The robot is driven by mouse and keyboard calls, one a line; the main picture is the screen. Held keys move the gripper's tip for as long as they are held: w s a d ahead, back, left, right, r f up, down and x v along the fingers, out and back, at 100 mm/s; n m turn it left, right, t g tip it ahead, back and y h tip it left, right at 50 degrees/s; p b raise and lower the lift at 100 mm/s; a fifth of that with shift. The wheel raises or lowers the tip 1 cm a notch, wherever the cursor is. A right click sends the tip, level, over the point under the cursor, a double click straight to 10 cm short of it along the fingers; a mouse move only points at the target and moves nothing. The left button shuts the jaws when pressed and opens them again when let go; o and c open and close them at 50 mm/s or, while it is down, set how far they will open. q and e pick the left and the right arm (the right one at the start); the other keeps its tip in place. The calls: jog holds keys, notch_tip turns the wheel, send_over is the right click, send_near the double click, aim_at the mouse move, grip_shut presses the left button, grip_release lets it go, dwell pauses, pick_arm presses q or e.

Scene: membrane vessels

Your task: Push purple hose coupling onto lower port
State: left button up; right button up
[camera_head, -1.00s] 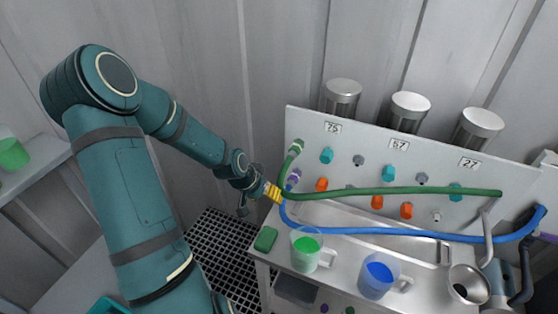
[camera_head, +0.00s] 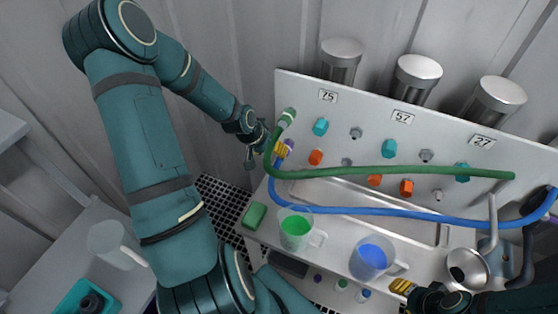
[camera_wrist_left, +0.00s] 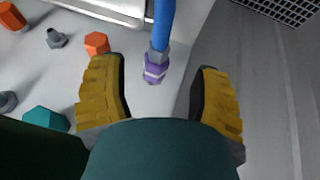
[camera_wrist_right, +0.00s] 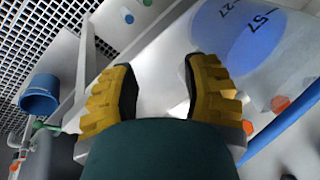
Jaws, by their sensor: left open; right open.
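The purple hose coupling (camera_head: 290,144) is on the end of the blue hose (camera_head: 350,211), at the left end of the white panel (camera_head: 345,117). In the left wrist view the purple coupling (camera_wrist_left: 155,68) shows between the spread yellow fingers of my left gripper (camera_wrist_left: 160,95), with a gap on both sides. My left gripper (camera_head: 281,151) is open beside the coupling in the head view. The lower port itself is hidden, so I cannot tell how the coupling sits on it. My right gripper (camera_head: 402,287) is open near the blue-filled jug; its fingers (camera_wrist_right: 160,90) are apart.
The green hose (camera_head: 400,172) crosses the panel above the blue one, joined at a green coupling (camera_head: 287,117). A green-filled jug (camera_head: 295,230), a blue-filled jug (camera_head: 370,258) and a green block (camera_head: 254,215) stand on the bench. A metal cup (camera_head: 466,268) is at the right.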

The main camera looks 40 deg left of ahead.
aim_at(280, 160)
pick_arm(q)
jog(key=b+x, duration=0.1)
jog(key=x, duration=0.6)
jog(key=shift+w+f, duration=0.1)
jog(key=shift+f, duration=0.2)
grip_shut()
